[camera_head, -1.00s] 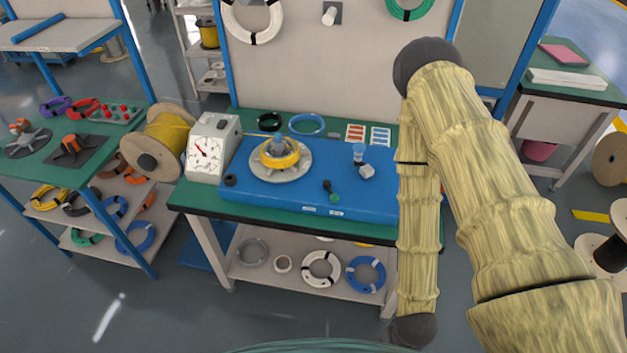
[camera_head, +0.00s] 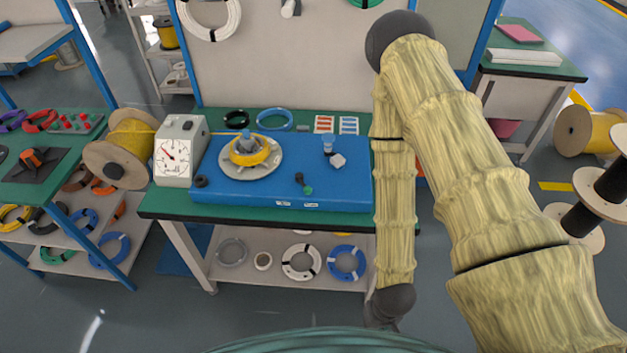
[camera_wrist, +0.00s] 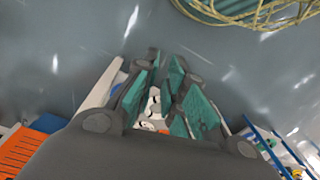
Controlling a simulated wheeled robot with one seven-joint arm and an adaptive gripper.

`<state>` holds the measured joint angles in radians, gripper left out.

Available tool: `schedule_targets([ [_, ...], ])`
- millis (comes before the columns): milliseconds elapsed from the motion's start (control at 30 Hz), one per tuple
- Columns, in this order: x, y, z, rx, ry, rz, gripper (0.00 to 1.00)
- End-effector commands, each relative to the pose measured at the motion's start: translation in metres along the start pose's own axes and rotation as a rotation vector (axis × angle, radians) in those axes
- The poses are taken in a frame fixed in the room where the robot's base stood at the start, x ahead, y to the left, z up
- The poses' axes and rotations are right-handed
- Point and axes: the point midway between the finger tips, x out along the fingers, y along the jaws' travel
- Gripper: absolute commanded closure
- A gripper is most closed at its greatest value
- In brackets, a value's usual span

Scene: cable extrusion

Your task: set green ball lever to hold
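The label text is too small to read. My gripper (camera_wrist: 165,100) shows in the wrist view with its teal finger pads apart and nothing held between them. In the head view my arm hangs to the right of the panel, clear of the lever, and the fingers are not visible there.
Coils lie on the bench's lower shelf (camera_head: 220,270). Floor in front is clear.

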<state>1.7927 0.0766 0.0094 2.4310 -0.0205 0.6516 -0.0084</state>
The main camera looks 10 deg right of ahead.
Motion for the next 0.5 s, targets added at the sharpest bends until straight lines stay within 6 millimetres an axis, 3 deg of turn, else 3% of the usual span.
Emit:
schedule_targets([
  [267,-0.022,-0.013,-0.081,0.014,0.060,-0.097,1.00],
  [500,-0.055,-0.022,-0.149,0.003,0.115,-0.181,1.00],
])
